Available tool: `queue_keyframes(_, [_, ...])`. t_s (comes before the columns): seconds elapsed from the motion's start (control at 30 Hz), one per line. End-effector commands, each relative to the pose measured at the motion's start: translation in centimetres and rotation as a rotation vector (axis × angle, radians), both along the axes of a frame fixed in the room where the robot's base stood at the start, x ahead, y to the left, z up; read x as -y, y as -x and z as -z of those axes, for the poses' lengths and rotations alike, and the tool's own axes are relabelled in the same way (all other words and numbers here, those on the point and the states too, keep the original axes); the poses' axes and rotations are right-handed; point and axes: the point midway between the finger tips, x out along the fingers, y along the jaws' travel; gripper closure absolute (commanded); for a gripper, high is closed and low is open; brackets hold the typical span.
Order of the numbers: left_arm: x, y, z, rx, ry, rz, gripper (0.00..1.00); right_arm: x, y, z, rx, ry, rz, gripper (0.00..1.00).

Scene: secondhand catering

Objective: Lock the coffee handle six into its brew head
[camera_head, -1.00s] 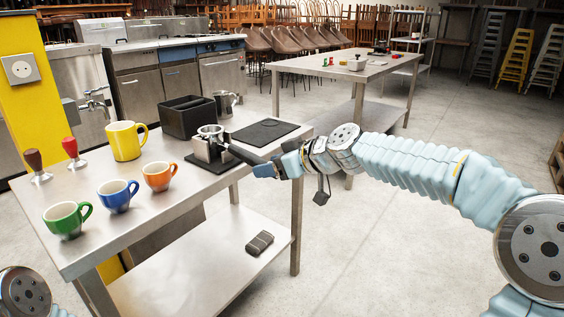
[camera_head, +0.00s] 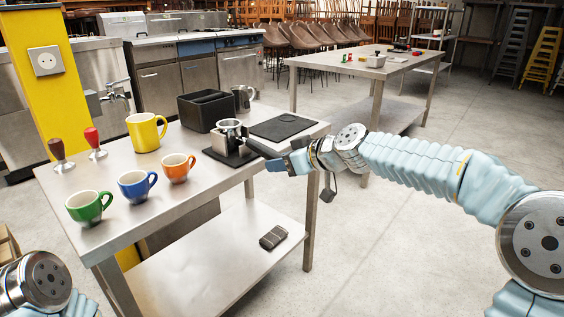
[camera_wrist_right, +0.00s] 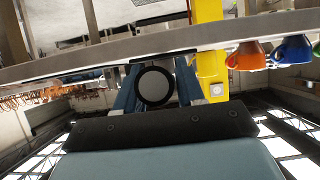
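A coffee handle (camera_head: 229,126) with a metal basket and a dark grip rests in a stand on a black base on the steel table (camera_head: 150,255). Its grip points right, toward my right gripper (camera_head: 277,163). In the right wrist view the round end of the grip (camera_wrist_right: 156,87) sits between the two blue fingers of my right gripper (camera_wrist_right: 157,80). The fingers are apart, one on each side of the grip; contact cannot be made out. No number is readable on the handle. I recognise no brew head in these views. My left gripper is out of view.
Beside the stand are a black box (camera_head: 205,112), a steel jug (camera_head: 243,98) and a black mat (camera_head: 282,126). Yellow (camera_head: 146,132), orange (camera_head: 178,168), blue (camera_head: 137,185) and green (camera_head: 88,206) mugs and two tampers (camera_head: 61,155) stand left.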

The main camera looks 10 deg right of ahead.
Motion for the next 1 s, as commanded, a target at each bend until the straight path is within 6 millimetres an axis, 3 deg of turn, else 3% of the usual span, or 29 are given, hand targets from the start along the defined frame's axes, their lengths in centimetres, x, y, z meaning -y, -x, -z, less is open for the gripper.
queue_keyframes(0.1, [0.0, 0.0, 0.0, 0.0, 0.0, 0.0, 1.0, 0.0, 0.0, 0.0, 0.0, 0.0, 0.0, 1.0])
queue_keyframes(1.0, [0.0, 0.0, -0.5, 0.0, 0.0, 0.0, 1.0, 0.0, 0.0, -1.4, 0.003, -0.001, 0.0, 1.0])
